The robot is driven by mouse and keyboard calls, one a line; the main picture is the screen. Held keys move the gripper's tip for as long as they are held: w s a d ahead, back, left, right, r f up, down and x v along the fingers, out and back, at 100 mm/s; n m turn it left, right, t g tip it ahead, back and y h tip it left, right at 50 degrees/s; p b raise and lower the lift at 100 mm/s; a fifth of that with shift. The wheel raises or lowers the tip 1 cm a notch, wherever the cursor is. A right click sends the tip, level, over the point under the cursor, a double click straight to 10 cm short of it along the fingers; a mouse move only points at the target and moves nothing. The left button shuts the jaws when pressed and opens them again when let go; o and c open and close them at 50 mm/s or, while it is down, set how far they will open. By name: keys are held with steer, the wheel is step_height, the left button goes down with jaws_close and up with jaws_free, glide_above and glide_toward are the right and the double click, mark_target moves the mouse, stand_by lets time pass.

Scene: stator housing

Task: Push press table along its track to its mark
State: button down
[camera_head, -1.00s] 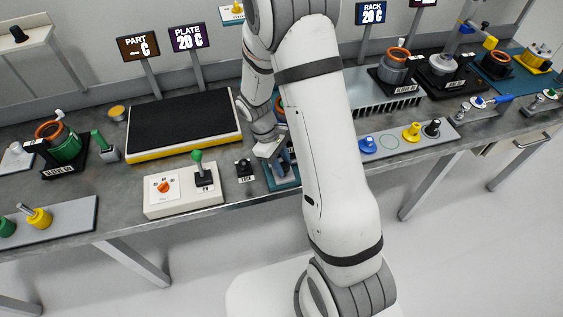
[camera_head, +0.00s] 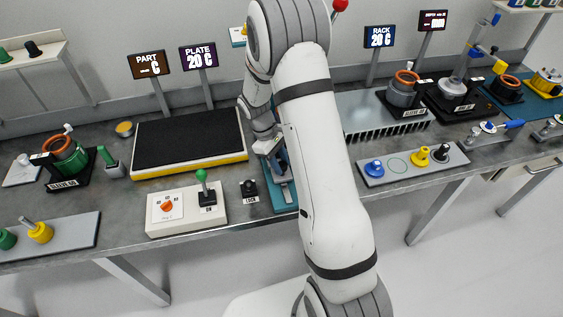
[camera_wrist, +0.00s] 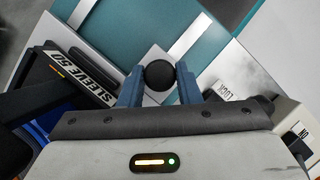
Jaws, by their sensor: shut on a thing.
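My gripper (camera_wrist: 159,70) is shut on a round black knob (camera_wrist: 160,77), with one blue finger at each side of it. The knob stands over a pale grey part on a teal surface (camera_wrist: 130,33) with light strips, at the press station. I cannot make out the table's outline or its mark. In the head view, my gripper (camera_head: 268,146) is at the teal base (camera_head: 284,199), which has a grey strip along it. My arm hides much of the station there.
The black LOCK knob (camera_head: 249,189) and a white control box with a green-topped lever (camera_head: 202,189) stand left of the station. The black hot plate (camera_head: 188,140) lies behind them. A grey tray with coloured pieces (camera_head: 405,172) is at right. A SLEEVE 50 label (camera_wrist: 83,77) is near my gripper.

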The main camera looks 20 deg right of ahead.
steer(key=c, duration=1.3)
jaws_free()
steer(key=shift+w+a, duration=0.1)
steer(key=shift+w, duration=0.05)
steer(key=shift+o, duration=1.2)
steer(key=shift+r, duration=0.25)
steer(key=b+v, duration=0.1)
steer(key=v, duration=0.6)
steer(key=shift+r, duration=0.1)
